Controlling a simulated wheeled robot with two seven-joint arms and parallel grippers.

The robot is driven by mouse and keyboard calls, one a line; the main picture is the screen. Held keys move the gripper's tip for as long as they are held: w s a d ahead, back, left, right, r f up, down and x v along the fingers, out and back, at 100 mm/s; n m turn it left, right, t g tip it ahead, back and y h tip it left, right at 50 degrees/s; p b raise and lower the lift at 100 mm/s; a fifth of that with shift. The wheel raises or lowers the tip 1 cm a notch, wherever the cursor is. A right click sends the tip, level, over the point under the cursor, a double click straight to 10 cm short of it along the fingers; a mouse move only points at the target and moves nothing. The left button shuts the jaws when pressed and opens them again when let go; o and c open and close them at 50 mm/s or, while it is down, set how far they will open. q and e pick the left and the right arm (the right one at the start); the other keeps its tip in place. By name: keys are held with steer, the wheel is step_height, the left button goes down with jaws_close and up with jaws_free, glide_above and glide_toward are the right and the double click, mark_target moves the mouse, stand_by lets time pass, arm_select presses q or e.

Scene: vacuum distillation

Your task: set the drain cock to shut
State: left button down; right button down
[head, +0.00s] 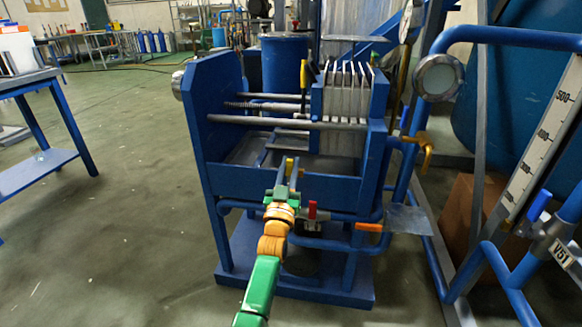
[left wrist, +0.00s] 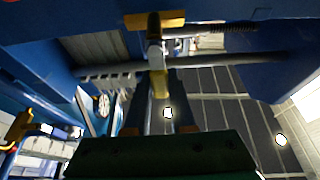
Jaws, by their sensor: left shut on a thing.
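My left gripper (head: 288,185) reaches the front of the blue press frame and is shut on a small yellow-ended piece (head: 290,165). In the left wrist view, the gripper (left wrist: 159,88) points up at a yellow crossbar (left wrist: 155,20) with a grey stem below it, and yellow shows between the finger ends. I cannot tell for sure whether this is the drain cock's handle. A red-handled valve (head: 312,210) stands just right of the gripper, and an orange lever (head: 368,227) lies roughly level further right. My right gripper is not in view.
The blue press frame (head: 225,180) with white plates (head: 347,100) stands ahead. Blue pipes run below and to the right, with a yellow valve handle (head: 424,150). A blue table (head: 40,165) is at left. The green floor between is clear.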

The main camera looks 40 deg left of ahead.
arm_select(q)
steer(key=shift+f, duration=0.1)
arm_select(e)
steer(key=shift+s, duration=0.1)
arm_select(q)
steer(key=c, duration=0.8)
jaws_free()
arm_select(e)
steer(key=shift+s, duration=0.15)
arm_select(q)
steer(key=shift+o, duration=0.2)
steer(key=shift+s+d+f, duration=0.1)
steer(key=shift+s+d, duration=0.1)
steer(key=shift+s, duration=0.15)
steer(key=p+v, duration=0.1)
steer(key=v, duration=0.5)
steer(key=shift+p, duration=0.35)
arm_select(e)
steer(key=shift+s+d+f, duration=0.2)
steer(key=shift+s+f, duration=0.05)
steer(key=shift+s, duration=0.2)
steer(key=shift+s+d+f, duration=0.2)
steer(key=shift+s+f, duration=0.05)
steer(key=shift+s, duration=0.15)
arm_select(q)
steer(key=shift+s, duration=0.1)
